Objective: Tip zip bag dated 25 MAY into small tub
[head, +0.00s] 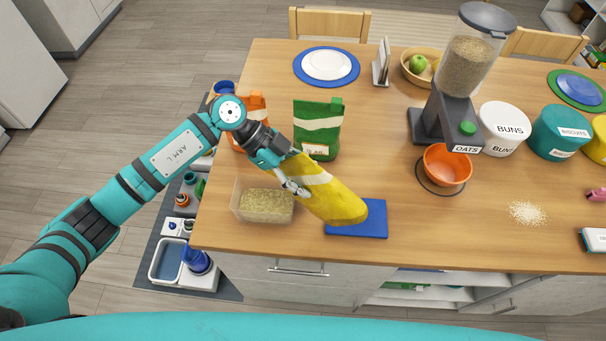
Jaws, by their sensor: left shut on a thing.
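My left gripper (291,180) is shut on a yellow bag (332,197) with a pale band. The bag is tilted, its wide end toward the lower right over a blue mat (371,222). No date shows on it. I cannot tell whether it touches the mat. A small clear tub (237,207) with tan-green grains in it stands just left of the bag, at the table's near left. A green bag (317,122) with a hard-to-read label stands upright behind the gripper. An orange bag (258,104) is partly hidden behind my left arm. My right gripper is not in view.
An oats dispenser (464,86) stands over an orange bowl (447,165). White (503,127) and teal (557,131) canisters stand right of it. Spilled grains (527,212) lie at the near right. A blue-rimmed plate (327,66) and a tablet stand (381,64) are at the back.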

